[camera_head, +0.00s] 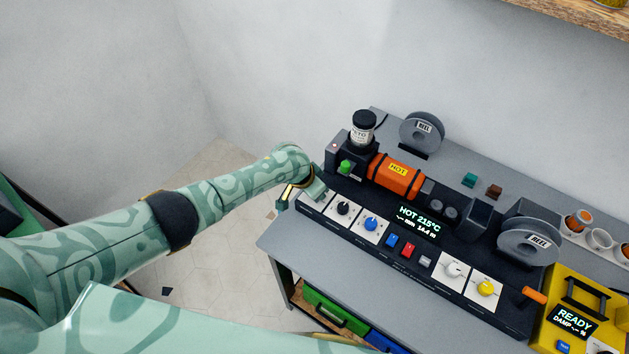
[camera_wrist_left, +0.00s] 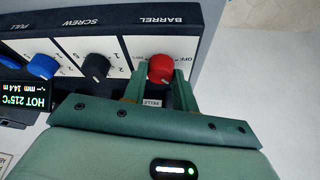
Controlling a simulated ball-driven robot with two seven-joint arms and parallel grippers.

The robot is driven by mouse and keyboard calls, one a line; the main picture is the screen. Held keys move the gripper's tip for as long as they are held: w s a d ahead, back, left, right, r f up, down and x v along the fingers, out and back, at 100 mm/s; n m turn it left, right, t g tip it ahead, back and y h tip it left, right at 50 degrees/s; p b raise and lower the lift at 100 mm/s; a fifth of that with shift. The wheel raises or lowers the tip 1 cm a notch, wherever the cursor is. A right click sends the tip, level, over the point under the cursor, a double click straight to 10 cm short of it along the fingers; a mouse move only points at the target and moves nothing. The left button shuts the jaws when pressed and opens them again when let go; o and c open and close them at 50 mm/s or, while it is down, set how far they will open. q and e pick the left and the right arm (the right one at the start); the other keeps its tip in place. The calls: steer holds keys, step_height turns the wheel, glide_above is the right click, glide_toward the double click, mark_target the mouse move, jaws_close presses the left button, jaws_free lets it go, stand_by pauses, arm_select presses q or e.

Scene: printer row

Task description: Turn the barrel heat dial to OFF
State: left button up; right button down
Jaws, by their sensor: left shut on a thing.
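The red barrel heat dial (camera_wrist_left: 160,69) sits under the BARREL label in the left wrist view, with OFF printed beside it. My left gripper (camera_wrist_left: 159,84) has one finger on each side of the dial and is shut on it. In the head view my left gripper (camera_head: 312,191) is at the left end of the control panel and hides the dial. I cannot tell which way the dial points. The display (camera_head: 419,221) reads HOT 215°C. My right gripper is not in view.
A black dial (camera_head: 343,208) and a blue dial (camera_head: 371,223) stand close beside the barrel dial. The orange barrel (camera_head: 395,176), marked HOT, lies behind the panel. White and yellow dials are farther right. A yellow dryer (camera_head: 585,310) stands at the right end.

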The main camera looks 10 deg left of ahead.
arm_select(q)
steer(key=n+p, duration=0.1)
steer(key=n+y+p, duration=0.1)
steer(key=n, duration=0.1)
steer(key=shift+s+d+r+n+t, duration=0.1)
steer(key=shift+d+n+t, duration=0.05)
steer(key=shift+n+t, duration=0.2)
steer(key=n+y+p, duration=0.1)
steer(key=n, duration=0.1)
steer(key=shift+n, duration=0.35)
steer(key=shift+d+n+y, duration=0.15)
steer(key=shift+n+y, duration=0.55)
steer(key=shift+n, duration=0.5)
steer(key=shift+n+y+b, duration=0.5)
steer(key=shift+n, duration=1)
steer(key=o, duration=1)
